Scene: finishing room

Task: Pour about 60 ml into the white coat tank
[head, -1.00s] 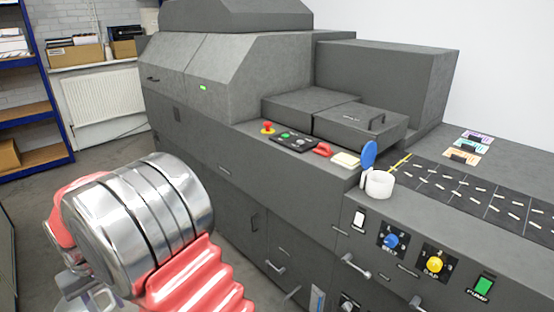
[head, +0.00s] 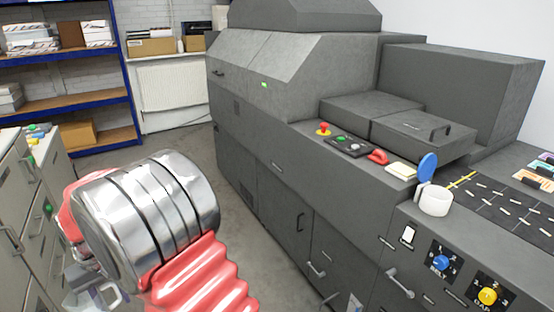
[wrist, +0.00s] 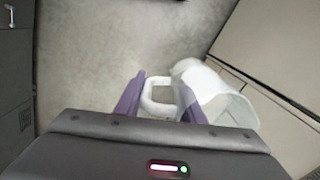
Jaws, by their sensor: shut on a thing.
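My gripper (wrist: 160,98) shows in the wrist view, its purple fingers shut on the white handle of a translucent jug (wrist: 222,98). The jug hangs over the grey floor, to the right of the fingers. Its liquid level cannot be made out. A small white round tank (head: 434,202) stands on the machine's front ledge at the right of the head view. Its blue lid (head: 427,166) is raised. The tank is well away from my arm, to the right, and its inside is not visible.
The long grey machine (head: 270,150) fills the middle and right. Grey cabinets (head: 28,200) with handles stand close on the left. A blue shelf rack (head: 120,75) and white radiator (head: 175,92) are at the back. Bare floor (head: 190,150) lies between cabinets and machine.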

